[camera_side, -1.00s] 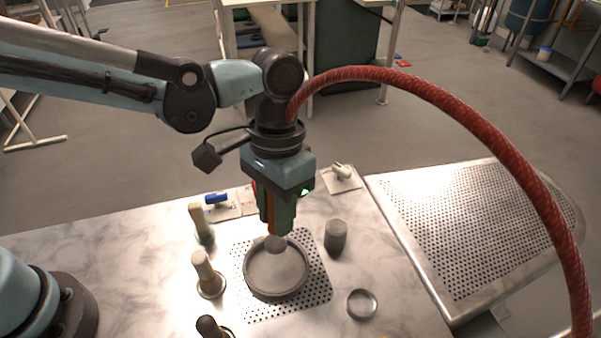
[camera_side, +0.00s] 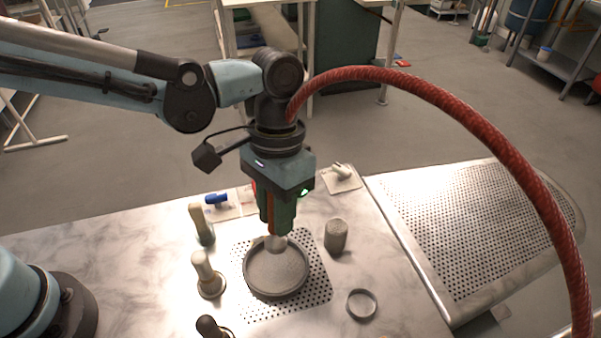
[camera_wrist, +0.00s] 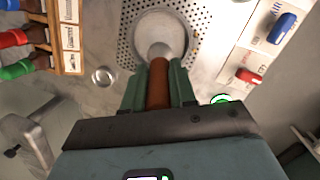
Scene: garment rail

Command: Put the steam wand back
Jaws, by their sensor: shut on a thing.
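My gripper (camera_side: 277,222) points straight down over the table and is shut on a brown-orange handle, which I take to be the steam wand (camera_wrist: 158,84). A pale grey rounded tip (camera_side: 275,243) shows below the fingers, at the far rim of a round, shallow grey dish (camera_side: 262,290). The dish stands on a perforated plate (camera_side: 318,272). In the wrist view the tip (camera_wrist: 160,50) overlaps the near part of the dish (camera_wrist: 160,12). I cannot tell whether the tip touches the dish. The fingers hide part of the handle.
Upright beige-handled pieces (camera_side: 203,264) stand left of the dish. A grey cylinder (camera_side: 336,236) and a small ring (camera_side: 362,304) stand right. Blue (camera_side: 216,198) and white (camera_side: 342,170) valves sit behind. A thick red hose (camera_side: 470,118) arches right from my arm. A perforated board (camera_side: 470,225) lies right.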

